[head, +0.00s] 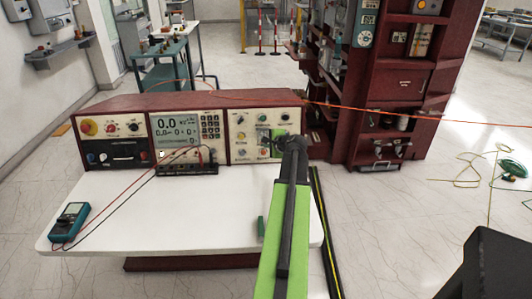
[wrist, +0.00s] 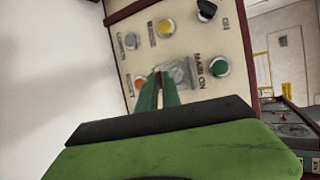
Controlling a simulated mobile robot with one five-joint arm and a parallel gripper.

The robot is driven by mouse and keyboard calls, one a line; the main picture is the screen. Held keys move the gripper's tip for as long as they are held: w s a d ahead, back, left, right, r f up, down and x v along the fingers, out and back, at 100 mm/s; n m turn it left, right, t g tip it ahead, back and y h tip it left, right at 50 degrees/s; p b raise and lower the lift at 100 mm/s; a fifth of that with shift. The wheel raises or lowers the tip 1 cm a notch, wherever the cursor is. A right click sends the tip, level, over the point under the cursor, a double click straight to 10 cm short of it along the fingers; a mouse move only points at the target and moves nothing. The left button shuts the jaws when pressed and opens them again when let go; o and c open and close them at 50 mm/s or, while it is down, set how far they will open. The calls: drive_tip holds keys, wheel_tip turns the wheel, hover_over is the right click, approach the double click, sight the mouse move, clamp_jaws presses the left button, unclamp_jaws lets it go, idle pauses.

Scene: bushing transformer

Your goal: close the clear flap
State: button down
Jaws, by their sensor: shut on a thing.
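The clear flap (wrist: 183,72) is a small see-through cover on the beige right-hand panel (head: 250,128), next to the "MAIN ON" label in the wrist view. My gripper (wrist: 159,78) has its green fingers close together at the flap's left edge, shut on it. In the head view my gripper (head: 277,134) reaches the lower right of the panel, and my arm hides part of that area. The flap looks tilted out from the panel, but how far is unclear.
Green (wrist: 219,67), yellow (wrist: 166,27) and orange (wrist: 138,82) buttons and a black knob (wrist: 206,10) surround the flap. The white table (head: 160,215) holds a teal multimeter (head: 69,222) with red and black leads. A dark red cabinet (head: 400,100) stands behind to the right.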

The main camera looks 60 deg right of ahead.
drive_tip(key=f+t+h+b, duration=0.1)
drive_tip(key=b, duration=0.4)
drive_tip(key=w+d+f+n+t+h+b, duration=0.1)
drive_tip(key=t+b, duration=0.1)
drive_tip(key=b, duration=0.2)
drive_tip(key=f+n+t+h+b, duration=0.1)
drive_tip(key=f+t+h+b, duration=0.1)
drive_tip(key=b, duration=0.3)
drive_tip(key=shift+w+d+b, duration=0.2)
drive_tip(key=shift+d+b, duration=0.15)
drive_tip(key=shift+r, duration=0.1)
drive_tip(key=c, duration=1.5)
unclamp_jaws()
